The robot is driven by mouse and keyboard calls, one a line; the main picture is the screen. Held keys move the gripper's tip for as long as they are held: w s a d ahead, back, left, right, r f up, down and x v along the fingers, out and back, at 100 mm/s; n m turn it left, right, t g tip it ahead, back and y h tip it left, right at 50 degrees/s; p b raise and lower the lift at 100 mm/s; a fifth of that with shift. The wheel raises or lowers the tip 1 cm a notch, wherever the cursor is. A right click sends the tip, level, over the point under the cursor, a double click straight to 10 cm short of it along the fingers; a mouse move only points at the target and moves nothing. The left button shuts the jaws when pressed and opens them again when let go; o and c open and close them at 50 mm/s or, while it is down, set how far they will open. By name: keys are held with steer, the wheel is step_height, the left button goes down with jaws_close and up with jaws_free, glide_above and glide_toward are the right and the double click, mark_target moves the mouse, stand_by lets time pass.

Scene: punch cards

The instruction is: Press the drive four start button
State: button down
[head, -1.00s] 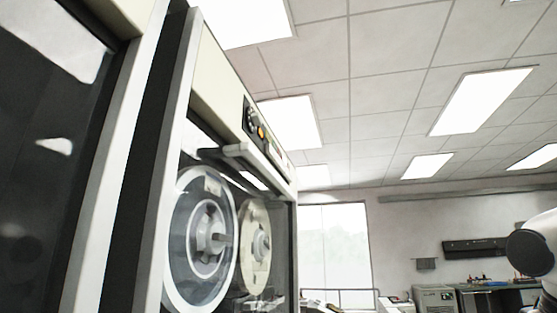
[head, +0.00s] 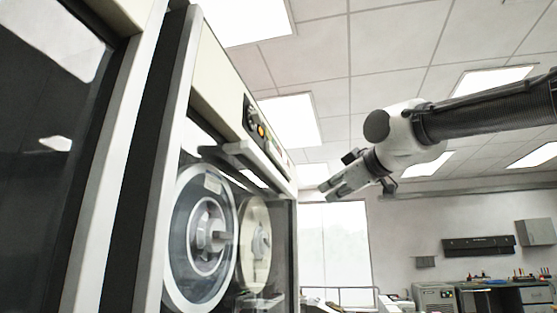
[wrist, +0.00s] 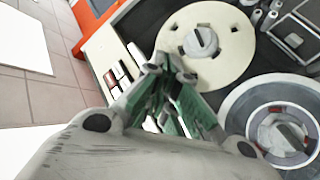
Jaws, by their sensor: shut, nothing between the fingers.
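A tape drive (head: 208,75) stands left of centre in the head view, with a dark control strip (head: 252,118) high on its front. The strip carries an orange button (head: 261,131) and other small controls; I cannot tell which is the start button or read a drive number. In the wrist view, small red and white controls (wrist: 112,78) sit left of the fingertips. My gripper (head: 328,191) is shut and empty, in front of and right of the drive, apart from the strip in the head view. The wrist view shows its fingers (wrist: 165,66) together.
A grey reel (head: 183,265) and a cream reel (head: 255,270) sit below the strip. A handle-like bar (head: 235,155) juts out between. Another dark cabinet (head: 40,130) stands close at left. Open room lies right of the drive.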

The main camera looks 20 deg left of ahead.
mark_target(276, 157)
step_height(276, 157, up, 8)
steer(key=n+t+y, duration=0.1)
steer(key=n+y, duration=0.1)
steer(key=n, duration=0.1)
steer(key=shift+s+d+r+t, duration=0.2)
steer(key=shift+s+d+t, duration=0.1)
steer(key=a, duration=0.8)
steer(key=shift+s+a, duration=0.25)
steer(key=shift+a, duration=0.15)
steer(key=shift+a, duration=0.15)
stand_by(0.8)
steer(key=shift+a, duration=0.25)
